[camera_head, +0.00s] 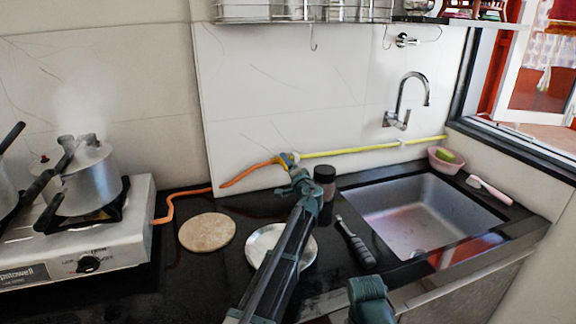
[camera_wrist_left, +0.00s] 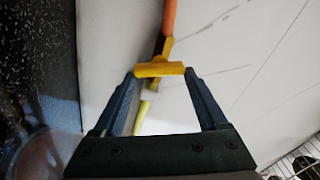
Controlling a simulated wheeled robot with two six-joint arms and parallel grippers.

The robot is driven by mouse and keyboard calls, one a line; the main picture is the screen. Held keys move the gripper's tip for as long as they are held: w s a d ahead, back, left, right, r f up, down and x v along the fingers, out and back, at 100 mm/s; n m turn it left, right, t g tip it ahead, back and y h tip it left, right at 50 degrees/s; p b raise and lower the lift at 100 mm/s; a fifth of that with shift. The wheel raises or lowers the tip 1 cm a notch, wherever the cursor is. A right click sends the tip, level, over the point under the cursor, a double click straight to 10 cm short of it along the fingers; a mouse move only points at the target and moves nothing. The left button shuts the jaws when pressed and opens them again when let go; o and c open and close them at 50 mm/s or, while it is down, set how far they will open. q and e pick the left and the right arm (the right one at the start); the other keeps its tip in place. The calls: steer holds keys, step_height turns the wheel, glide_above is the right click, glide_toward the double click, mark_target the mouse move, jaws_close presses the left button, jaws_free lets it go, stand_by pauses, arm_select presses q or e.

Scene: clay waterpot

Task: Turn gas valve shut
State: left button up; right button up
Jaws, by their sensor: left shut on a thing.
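The gas valve's yellow handle (camera_wrist_left: 160,70) lies between my left gripper's fingertips in the left wrist view, and the fingers are shut on its two ends. There the handle sits crosswise to the line of the hose and pipe. In the head view my left gripper (camera_head: 293,166) reaches the valve at the wall, where the orange hose (camera_head: 245,174) meets the yellow pipe (camera_head: 350,149). The gripper hides much of the valve there. A teal part of my other arm shows at the bottom edge, but its gripper is not visible.
The stove (camera_head: 90,240) with a steaming cooker (camera_head: 88,180) stands left. A round board (camera_head: 207,232), a metal plate (camera_head: 262,240), a dark jar (camera_head: 325,178) and a dark-handled tool (camera_head: 357,246) lie around my left arm. The sink (camera_head: 420,215) is right, below the faucet (camera_head: 400,105).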

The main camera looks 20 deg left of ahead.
arm_select(q)
steer(key=shift+s+a+m+y, duration=0.15)
steer(key=shift+a+m, duration=0.15)
steer(key=shift+m, duration=0.7)
steer(key=shift+w+a+m+y, duration=0.15)
steer(key=shift+a+m, duration=0.1)
steer(key=shift+m, duration=0.75)
steer(key=shift+s, duration=0.1)
steer(key=o, duration=1.3)
steer(key=shift+s+a+r, duration=0.1)
steer(key=shift+s+r, duration=0.2)
steer(key=shift+w+d, duration=0.1)
steer(key=shift+d, duration=0.1)
steer(key=v, duration=0.9)
steer(key=r+v, duration=0.1)
steer(key=v, duration=0.3)
steer(key=shift+s+d+p, duration=0.1)
steer(key=shift+s+p, duration=0.2)
steer(key=shift+s, duration=0.15)
